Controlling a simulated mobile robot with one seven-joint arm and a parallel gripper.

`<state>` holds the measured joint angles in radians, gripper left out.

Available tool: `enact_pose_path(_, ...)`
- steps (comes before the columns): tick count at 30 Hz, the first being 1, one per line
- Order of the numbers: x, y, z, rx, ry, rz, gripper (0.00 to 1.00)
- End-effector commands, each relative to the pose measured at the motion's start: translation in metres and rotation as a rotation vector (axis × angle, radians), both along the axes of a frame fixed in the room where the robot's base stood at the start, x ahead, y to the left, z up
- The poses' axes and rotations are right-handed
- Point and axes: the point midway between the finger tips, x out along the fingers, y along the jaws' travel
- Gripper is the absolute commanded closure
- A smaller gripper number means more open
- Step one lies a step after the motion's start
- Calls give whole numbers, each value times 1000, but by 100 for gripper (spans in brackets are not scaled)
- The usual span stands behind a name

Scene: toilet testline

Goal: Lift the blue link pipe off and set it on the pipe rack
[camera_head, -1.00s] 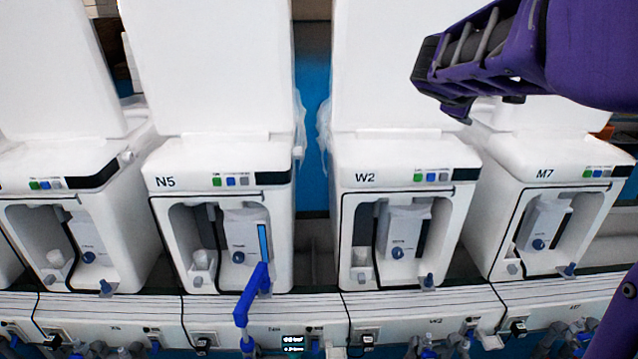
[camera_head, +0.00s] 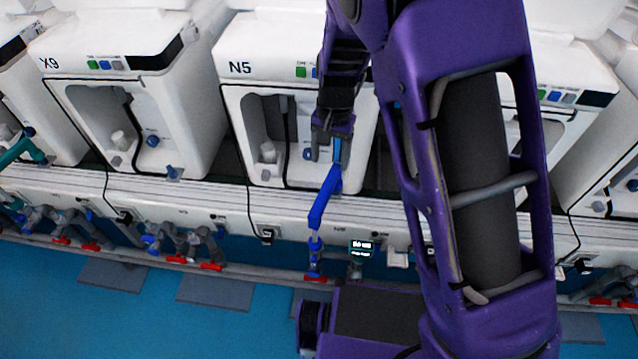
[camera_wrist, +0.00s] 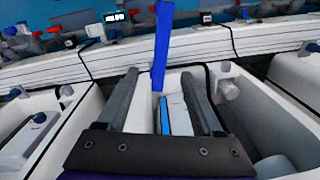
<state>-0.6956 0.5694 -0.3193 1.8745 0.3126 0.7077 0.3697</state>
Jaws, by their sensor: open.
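The blue link pipe (camera_head: 322,203) stands in front of the white unit marked N5 (camera_head: 275,60), running from the unit's front down to the pipework below. Its upper end is by a lighter blue strip (camera_head: 337,150) on the unit. My gripper (camera_head: 327,150) is open, just above the pipe's upper end in the head view. In the wrist view the gripper (camera_wrist: 158,78) has one finger on each side of the strip, and the pipe (camera_wrist: 161,45) extends beyond the fingertips. I cannot tell whether a finger touches it. No pipe rack is recognisable.
White units stand in a row, with X9 (camera_head: 130,75) to the left. Pipework with red handles (camera_head: 180,259) runs low along the front. A teal pipe (camera_head: 22,150) is at the far left. Blue floor (camera_head: 130,320) is open at the lower left. My arm hides units on the right.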

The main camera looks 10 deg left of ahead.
Motion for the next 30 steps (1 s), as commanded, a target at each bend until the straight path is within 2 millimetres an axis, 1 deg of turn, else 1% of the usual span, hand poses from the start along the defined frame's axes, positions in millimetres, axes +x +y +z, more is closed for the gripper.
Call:
enact_pose_path(5,-3,4,-25,11,16,-20,32)
enact_pose_path(12,-3,7,-78,9,16,-17,32)
enact_pose_path(15,-3,8,-98,10,15,-17,32)
enact_pose_path(18,-2,9,-113,11,13,-16,32)
enact_pose_path(21,-2,10,-122,11,11,-16,32)
enact_pose_path(26,-2,10,-128,12,11,-16,32)
enact_pose_path(29,-5,10,-138,11,13,-14,32)
enact_pose_path(30,-6,10,-144,10,13,-14,32)
